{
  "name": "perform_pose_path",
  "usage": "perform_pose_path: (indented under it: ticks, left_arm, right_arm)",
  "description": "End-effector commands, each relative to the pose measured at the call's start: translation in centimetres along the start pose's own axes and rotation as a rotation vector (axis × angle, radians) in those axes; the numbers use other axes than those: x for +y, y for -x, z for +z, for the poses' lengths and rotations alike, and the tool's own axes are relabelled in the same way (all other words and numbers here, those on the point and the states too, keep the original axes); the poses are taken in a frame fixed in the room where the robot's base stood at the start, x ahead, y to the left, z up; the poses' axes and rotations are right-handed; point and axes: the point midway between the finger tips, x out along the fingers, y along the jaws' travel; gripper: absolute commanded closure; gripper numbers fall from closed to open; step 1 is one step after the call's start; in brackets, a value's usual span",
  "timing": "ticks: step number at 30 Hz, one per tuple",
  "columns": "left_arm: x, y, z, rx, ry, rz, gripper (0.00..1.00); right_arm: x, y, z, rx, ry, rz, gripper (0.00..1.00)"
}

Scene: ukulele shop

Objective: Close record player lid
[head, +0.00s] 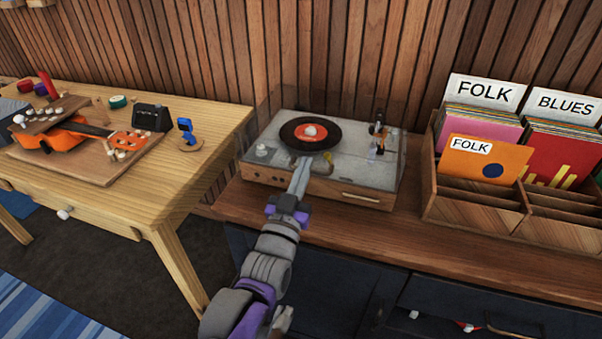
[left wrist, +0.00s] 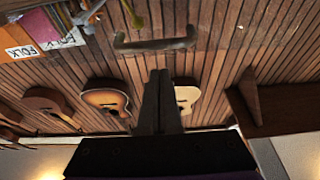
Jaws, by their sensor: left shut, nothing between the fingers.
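The record player (head: 340,187) stands on a wooden cabinet top in the head view. It has a wood base, a pale deck and a black record with a red label (head: 310,134). Its clear lid (head: 403,158) shows only as faint edges and tint around the deck; I cannot tell its exact angle. My left gripper (head: 301,167) is shut and empty, its fingers over the player's front part, pointing toward the record. In the left wrist view the shut fingers (left wrist: 159,75) point toward a curved bar handle (left wrist: 155,43) in front of the wall.
A wooden record crate (head: 477,208) with folk and blues sleeves stands right of the player. A light wood table (head: 165,188) with an orange ukulele (head: 72,136) stands left, across a gap. Guitars (left wrist: 106,97) hang on the slatted wall.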

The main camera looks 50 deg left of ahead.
Motion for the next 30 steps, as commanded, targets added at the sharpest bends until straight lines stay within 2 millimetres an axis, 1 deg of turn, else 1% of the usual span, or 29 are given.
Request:
perform_pose_path:
  ticks: [1,3,9,12,15,19,26,28,30]
  left_arm:
    - [-0.1,-0.7,-2.0,0.008,0.001,0.000,1.00]
    - [0.0,1.5,-0.9,0.007,0.002,0.001,1.00]
    - [0.0,5.9,0.3,0.008,0.001,0.002,1.00]
    - [0.0,7.4,0.7,0.008,0.000,0.002,1.00]
    - [0.0,8.5,0.9,0.009,0.001,0.001,1.00]
    - [0.0,9.1,1.1,0.009,-0.001,0.000,1.00]
    - [0.0,9.2,1.1,0.007,0.000,0.001,1.00]
    - [0.4,9.1,1.5,-0.015,0.002,0.013,1.00]
    - [1.5,9.1,2.7,-0.077,0.008,0.047,1.00]
  right_arm:
    - [0.0,1.8,-0.5,0.006,0.000,0.000,0.55]
    - [0.0,1.4,-0.4,0.004,0.000,0.000,0.55]
    - [0.0,1.7,-0.4,0.005,0.000,0.000,0.55]
    - [0.0,1.8,-0.5,0.006,0.000,0.000,0.55]
    - [0.0,1.9,-0.5,0.006,0.000,0.000,0.55]
    - [0.0,1.9,-0.5,0.006,0.000,0.000,0.55]
    - [0.0,1.9,-0.5,0.006,0.000,0.000,0.55]
    - [0.0,1.9,-0.5,0.006,0.000,0.000,0.55]
    - [0.0,1.9,-0.5,0.006,0.000,0.000,0.55]
